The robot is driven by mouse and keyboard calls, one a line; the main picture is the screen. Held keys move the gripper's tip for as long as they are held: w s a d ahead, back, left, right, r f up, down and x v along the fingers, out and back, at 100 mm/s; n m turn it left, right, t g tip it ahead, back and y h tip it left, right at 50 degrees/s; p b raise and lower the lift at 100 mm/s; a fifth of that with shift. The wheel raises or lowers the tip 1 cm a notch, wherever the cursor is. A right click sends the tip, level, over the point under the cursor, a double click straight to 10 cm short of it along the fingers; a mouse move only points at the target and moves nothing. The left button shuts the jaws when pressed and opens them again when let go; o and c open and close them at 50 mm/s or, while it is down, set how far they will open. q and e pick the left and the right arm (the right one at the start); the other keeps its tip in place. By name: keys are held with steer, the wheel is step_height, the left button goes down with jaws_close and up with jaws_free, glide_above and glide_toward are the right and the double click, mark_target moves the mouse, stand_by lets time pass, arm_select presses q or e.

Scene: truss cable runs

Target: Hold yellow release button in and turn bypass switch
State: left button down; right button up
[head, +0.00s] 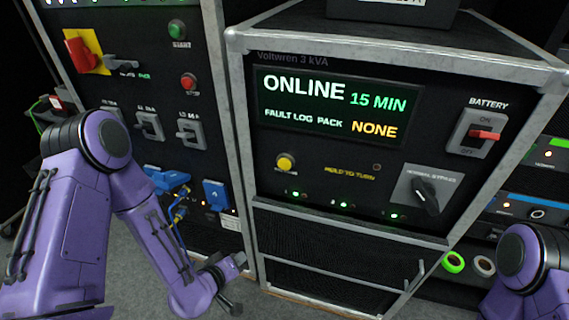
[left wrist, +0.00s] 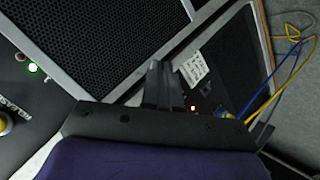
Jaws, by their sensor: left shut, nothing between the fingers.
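The yellow release button (head: 285,163) sits on the black Voltwren panel, left of the words "HOLD TO TURN". It also shows, cut off, at the left edge of the left wrist view (left wrist: 4,122). The bypass switch (head: 427,195) is a black rotary knob on a grey plate at the panel's lower right, its handle slanted. My left gripper (head: 239,260) is below and left of the button, near the cabinet's lower left edge, touching neither control. Its fingers (left wrist: 164,86) are shut and empty. My right arm shows at the lower right, but its gripper is out of view.
The panel's display (head: 335,105) reads ONLINE, 15 MIN. A red battery switch (head: 484,135) is at the upper right. Blue connectors and cables (head: 170,182) are on the left cabinet, near my left arm. Mesh doors and a metal frame lie below the panel.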

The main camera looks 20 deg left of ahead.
arm_select(q)
steer(key=w+d+r+t+h, duration=0.2)
steer(key=w+r, duration=0.1)
steer(key=r, duration=0.3)
steer(key=w+d+r+t+h, duration=0.2)
steer(key=r+t+h, duration=0.1)
steer(key=r, duration=0.3)
steer(key=m+t+h, duration=0.1)
steer(key=t+h, duration=0.1)
steer(key=h, duration=0.2)
glide_toward(284, 164)
step_height(284, 164, down, 3)
steer(key=s+d, duration=0.2)
steer(key=s+r+h, duration=0.1)
steer(key=s+d+r+h, duration=0.1)
steer(key=h, duration=0.1)
steer(key=s+d+r+m+h, duration=0.1)
steer(key=r, duration=0.1)
steer(key=shift+w, duration=0.2)
steer(key=w, duration=0.8)
steer(key=shift+w, duration=0.3)
steer(key=shift+w, duration=0.1)
steer(key=shift+w, duration=0.3)
